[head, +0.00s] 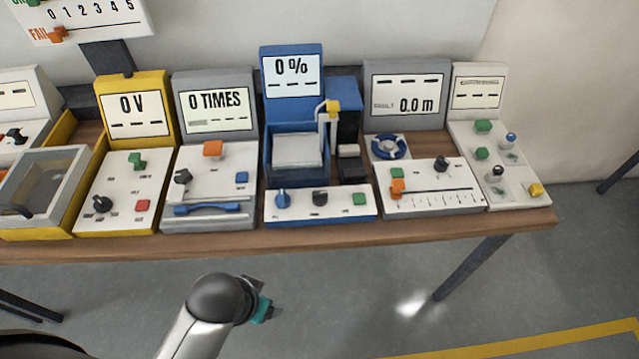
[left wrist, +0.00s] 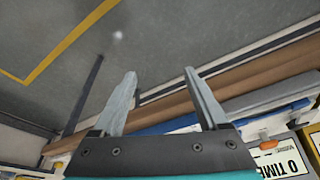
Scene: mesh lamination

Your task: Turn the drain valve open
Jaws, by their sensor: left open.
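No part is readably labelled as the drain valve, so I cannot tell for sure which one it is. The blue station (head: 290,88) reads 0 % and holds a pale tray-like block (head: 298,150). A yellow-capped pipe or tap (head: 333,108) stands at its right side. Its front panel has a blue knob (head: 282,199), a black knob (head: 320,198) and a green button (head: 359,198). My left gripper (head: 262,308) is in front of the table edge, apart from every station. In the left wrist view its two grey fingers (left wrist: 160,73) are spread with nothing between them. My right gripper is not in view.
The wooden table (head: 330,234) carries a yellow 0 V station (head: 125,84), a grey 0 TIMES station (head: 211,84), a 0.0 m station (head: 408,77) with a blue ring wheel (head: 388,147), and a button panel (head: 480,82) at right. Open floor lies in front.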

